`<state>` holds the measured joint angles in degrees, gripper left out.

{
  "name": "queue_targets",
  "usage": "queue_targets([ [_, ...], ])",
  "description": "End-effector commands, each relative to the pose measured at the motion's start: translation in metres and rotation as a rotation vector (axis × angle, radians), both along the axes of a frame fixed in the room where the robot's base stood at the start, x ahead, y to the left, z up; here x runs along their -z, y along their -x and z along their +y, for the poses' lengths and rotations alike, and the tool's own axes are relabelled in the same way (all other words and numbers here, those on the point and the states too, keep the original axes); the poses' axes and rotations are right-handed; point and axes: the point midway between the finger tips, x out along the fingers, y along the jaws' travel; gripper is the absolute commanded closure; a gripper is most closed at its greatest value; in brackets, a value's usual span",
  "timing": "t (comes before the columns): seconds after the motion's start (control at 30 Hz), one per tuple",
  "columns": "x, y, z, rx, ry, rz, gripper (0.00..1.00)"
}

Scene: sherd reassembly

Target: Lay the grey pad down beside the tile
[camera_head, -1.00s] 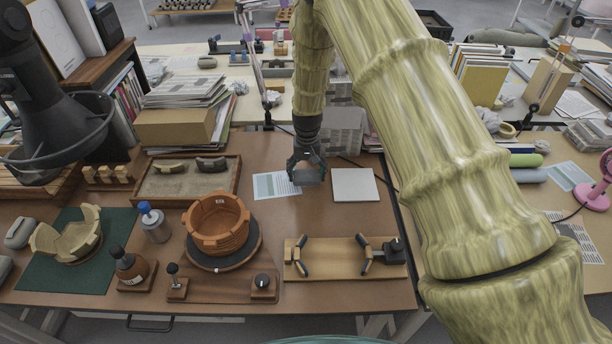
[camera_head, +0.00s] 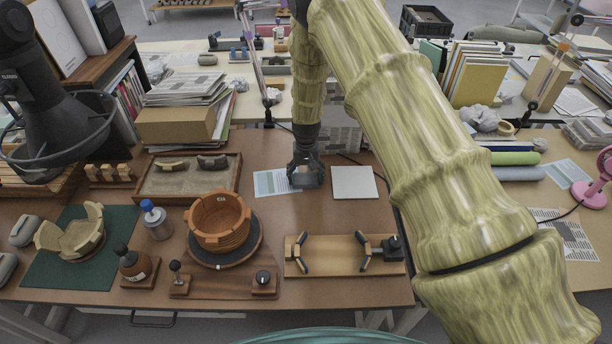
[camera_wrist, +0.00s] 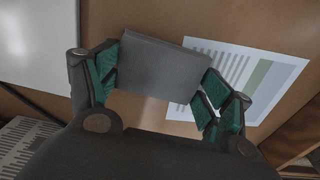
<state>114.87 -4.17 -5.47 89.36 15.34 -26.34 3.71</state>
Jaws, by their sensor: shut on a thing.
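The grey pad (camera_wrist: 158,68) is a flat dark-grey block between the green-lined fingers of my gripper (camera_wrist: 160,82) in the wrist view. My gripper is shut on it. In the head view my gripper (camera_head: 305,184) points down at the back middle of the brown table, just left of the tile, and mostly hides the pad. The tile (camera_head: 355,182) is a pale square lying flat; its corner shows at the upper left of the wrist view (camera_wrist: 35,38). I cannot tell whether the pad touches the table.
A printed sheet (camera_head: 272,183) lies left of my gripper, partly under the pad in the wrist view. A sand tray (camera_head: 150,192), an orange pot (camera_head: 218,222) on a dark turntable and a wooden clamp board (camera_head: 335,265) stand around. Bare table lies in front of the tile.

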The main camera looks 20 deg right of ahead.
Motion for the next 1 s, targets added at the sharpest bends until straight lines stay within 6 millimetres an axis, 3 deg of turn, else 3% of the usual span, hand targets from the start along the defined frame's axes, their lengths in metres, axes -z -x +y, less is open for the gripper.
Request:
queue_targets([
  [0.03,0.000,0.000,0.000,0.000,0.000,0.000,0.15],
  [0.13,0.000,0.000,0.000,0.000,0.000,0.000,0.00],
  [0.63,-0.006,-0.001,0.000,0.000,0.000,-0.001,0.00],
  [1.0,-0.049,-0.001,0.000,-0.001,0.001,-0.002,0.00],
])
